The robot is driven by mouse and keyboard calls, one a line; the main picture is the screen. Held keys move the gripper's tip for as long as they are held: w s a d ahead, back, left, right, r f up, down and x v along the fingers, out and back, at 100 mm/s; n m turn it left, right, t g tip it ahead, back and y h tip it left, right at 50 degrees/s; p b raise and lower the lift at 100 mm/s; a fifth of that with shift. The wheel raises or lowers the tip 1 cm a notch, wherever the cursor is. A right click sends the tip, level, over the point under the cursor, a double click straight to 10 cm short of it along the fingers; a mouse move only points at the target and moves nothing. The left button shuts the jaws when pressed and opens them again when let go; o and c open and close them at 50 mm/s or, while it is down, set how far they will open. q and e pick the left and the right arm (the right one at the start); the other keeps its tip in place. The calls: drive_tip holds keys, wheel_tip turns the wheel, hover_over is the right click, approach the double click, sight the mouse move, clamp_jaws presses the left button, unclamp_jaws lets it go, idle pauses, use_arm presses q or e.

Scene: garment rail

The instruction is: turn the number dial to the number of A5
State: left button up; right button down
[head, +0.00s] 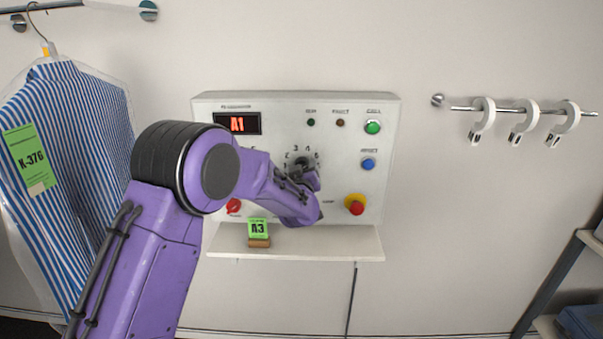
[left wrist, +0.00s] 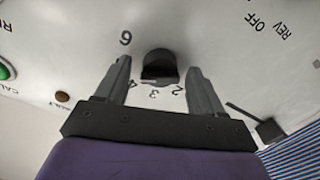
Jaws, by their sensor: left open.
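The number dial (head: 302,161) is a dark round knob on the white control panel, with numbers printed around it. My left arm covers its lower part in the head view. In the left wrist view the dial's knob (left wrist: 160,68) shows upside down, with 2, 3, 4 and 6 legible around it. My left gripper (left wrist: 159,65) is open, with one finger on each side of the knob. I cannot tell whether the fingers touch it. Which number the knob points to is unclear. My right gripper is not in view.
The panel (head: 390,130) also has a green button (head: 372,127), a blue button (head: 368,164), a red knob (head: 233,206) and a red button on yellow (head: 355,205). A bagged striped shirt (head: 75,150) hangs left.

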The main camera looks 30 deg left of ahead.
use_arm(q)
drive_tip(key=b+v, duration=0.3)
drive_tip(key=v, duration=0.7)
drive_tip(key=shift+s+b, duration=0.15)
drive_tip(key=shift+b, duration=0.15)
drive_tip(key=shift+d, duration=0.2)
